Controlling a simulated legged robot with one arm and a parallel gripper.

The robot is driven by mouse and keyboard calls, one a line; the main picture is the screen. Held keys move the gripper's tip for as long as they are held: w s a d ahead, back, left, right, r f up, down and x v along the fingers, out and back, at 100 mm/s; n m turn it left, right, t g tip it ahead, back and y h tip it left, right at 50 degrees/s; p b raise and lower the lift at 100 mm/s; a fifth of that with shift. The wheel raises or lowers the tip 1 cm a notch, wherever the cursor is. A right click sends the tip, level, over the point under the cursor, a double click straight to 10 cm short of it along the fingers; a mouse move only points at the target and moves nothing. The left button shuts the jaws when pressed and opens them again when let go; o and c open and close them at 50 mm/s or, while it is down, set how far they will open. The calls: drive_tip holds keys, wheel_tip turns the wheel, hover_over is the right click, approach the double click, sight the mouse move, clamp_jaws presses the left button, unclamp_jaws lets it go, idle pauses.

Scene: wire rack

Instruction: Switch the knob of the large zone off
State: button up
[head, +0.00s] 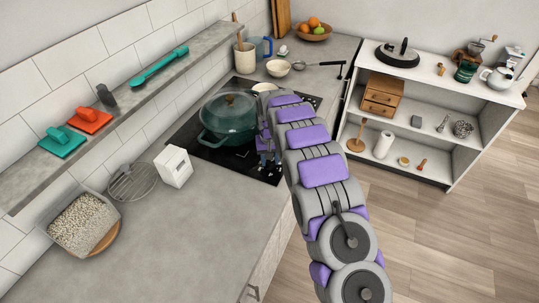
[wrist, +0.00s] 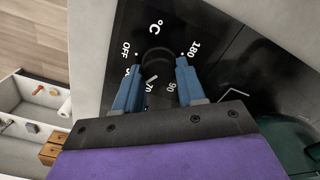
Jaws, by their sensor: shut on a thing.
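In the wrist view a dark round knob (wrist: 157,56) sits on a black panel with white markings: OFF at the left, °C at the top, 180 at the right, 70 and 90 lower down. My gripper (wrist: 158,66) has its two blue fingers on either side of the knob and is shut on it. A small white mark shows near the 70; I cannot tell if it is the knob's pointer. In the head view my gripper (head: 266,146) is at the right side of the black cooktop (head: 220,155), largely hidden by my arm, and the knob cannot be made out.
A teal lidded pot (head: 228,118) stands on the cooktop beside my gripper. A white shelf unit (head: 440,88) stands at the right.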

drive_tip(key=m+p, duration=0.2)
drive_tip(key=m, duration=0.4)
drive_tip(key=shift+s+p, duration=0.1)
drive_tip(key=shift+p, duration=0.3)
drive_tip(key=m+p, duration=0.1)
drive_tip(key=m, duration=0.4)
drive_tip(key=shift+d, duration=0.1)
drive_tip(key=shift+m+p, duration=0.3)
drive_tip(key=shift+m, duration=0.2)
drive_tip(key=o, duration=1.1)
drive_tip(key=shift+c, duration=0.2)
drive_tip(key=shift+r, duration=0.1)
